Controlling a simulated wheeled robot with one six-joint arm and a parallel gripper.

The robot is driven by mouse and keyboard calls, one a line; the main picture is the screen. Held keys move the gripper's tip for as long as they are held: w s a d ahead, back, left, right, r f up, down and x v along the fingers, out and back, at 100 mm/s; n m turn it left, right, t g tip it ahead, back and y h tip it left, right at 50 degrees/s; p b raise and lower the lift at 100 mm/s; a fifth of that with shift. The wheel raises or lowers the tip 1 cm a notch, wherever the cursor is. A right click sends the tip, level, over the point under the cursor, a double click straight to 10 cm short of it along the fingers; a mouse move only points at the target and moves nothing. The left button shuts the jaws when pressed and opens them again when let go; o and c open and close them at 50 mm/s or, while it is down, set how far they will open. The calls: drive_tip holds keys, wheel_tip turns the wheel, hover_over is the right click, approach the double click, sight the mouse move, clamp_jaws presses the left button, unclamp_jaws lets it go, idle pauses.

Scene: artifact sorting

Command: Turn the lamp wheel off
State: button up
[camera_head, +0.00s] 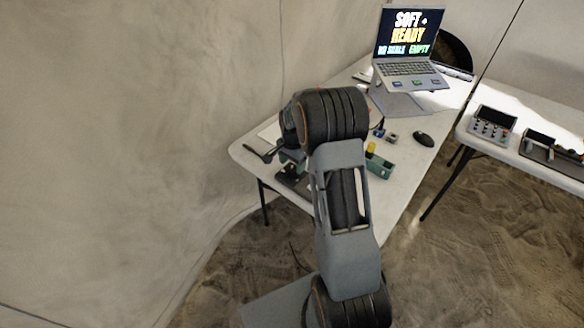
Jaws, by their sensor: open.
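I cannot make out a lamp or its wheel with certainty in the head view. A green holder (380,166) with a small yellow part (371,148) stands on the near white table (408,152), partly behind my arm. My arm rises through the middle of the view and bends over the table. Its dark wrist parts show at the left of the bend. My gripper's fingertips cannot be made out; my own arm covers much of that area.
A laptop (408,68) on a stand is at the table's back, with a black mouse (424,139) in front. Dark items (258,151) lie near the left end. A second table at right holds a button panel (492,125) and a dark tray (551,155). A wall borders the left.

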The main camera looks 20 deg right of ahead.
drive_tip(key=shift+f, duration=1.2)
drive_tip(key=shift+c, duration=0.5)
drive_tip(key=c, duration=0.8)
